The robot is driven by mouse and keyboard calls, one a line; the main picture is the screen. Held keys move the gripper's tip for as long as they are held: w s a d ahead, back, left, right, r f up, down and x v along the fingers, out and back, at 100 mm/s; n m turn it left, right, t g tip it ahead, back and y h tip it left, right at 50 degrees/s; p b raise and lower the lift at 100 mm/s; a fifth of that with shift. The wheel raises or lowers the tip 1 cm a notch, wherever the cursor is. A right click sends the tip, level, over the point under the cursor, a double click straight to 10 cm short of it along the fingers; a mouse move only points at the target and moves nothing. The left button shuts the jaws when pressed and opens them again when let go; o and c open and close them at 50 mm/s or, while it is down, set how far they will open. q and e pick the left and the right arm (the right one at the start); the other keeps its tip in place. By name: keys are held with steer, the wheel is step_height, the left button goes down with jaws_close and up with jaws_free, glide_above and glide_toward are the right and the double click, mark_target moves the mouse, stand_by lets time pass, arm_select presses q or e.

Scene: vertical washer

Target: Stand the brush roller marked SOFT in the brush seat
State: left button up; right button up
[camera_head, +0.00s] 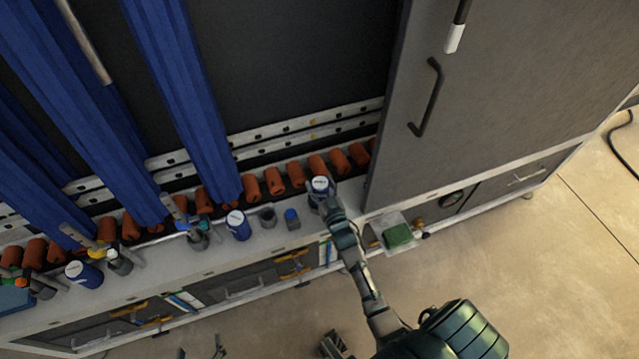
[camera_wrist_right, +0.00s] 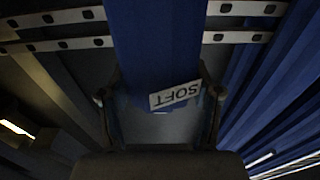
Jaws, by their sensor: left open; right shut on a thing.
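My right gripper (camera_head: 321,200) is shut on a blue roller (camera_head: 320,184) with a white top, over the counter ledge at the back. The right wrist view shows the blue roller (camera_wrist_right: 158,50) between the fingers, with a white label reading SOFT (camera_wrist_right: 175,95), upside down there. I cannot tell whether its lower end touches anything. An open grey cup (camera_head: 268,217) stands on the ledge to its left; I cannot tell whether this is the brush seat. My left gripper (camera_head: 200,351) is open and empty, partly cut off at the bottom edge.
A small blue-topped item (camera_head: 292,217) stands close by. Orange rollers (camera_head: 275,181) line the back, under hanging blue strips (camera_head: 180,90). A grey door (camera_head: 490,110) and a green sponge (camera_head: 397,235) are right.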

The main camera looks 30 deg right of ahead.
steer(key=shift+f+b, duration=0.75)
steer(key=shift+f, duration=0.65)
steer(key=o, duration=1.4)
steer(key=v, duration=1.2)
